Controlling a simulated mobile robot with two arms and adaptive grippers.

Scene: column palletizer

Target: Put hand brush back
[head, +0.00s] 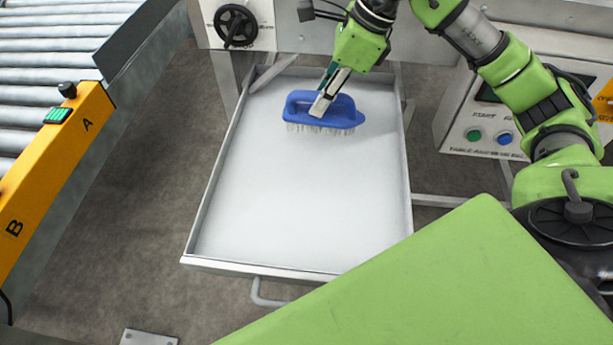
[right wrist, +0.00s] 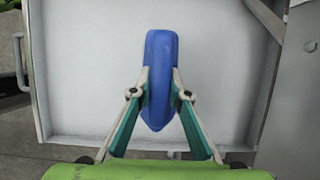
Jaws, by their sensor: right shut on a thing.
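The hand brush (head: 339,114) has a blue body and pale bristles that point down. It is at the far part of a white tray (head: 230,258) with a metal rim. My right gripper (head: 321,103) is shut on the brush's handle from above. In the right wrist view the brush (right wrist: 161,65) lies between the two fingers (right wrist: 161,92), which press on its sides. I cannot tell whether the bristles touch the tray floor or hang just above it. My left gripper is not in view.
A roller conveyor (head: 50,60) with a yellow side panel (head: 52,145) runs along the left. A handwheel (head: 235,26) is behind the tray. A control box (head: 487,150) with green and blue buttons stands at right. The rest of the tray is empty.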

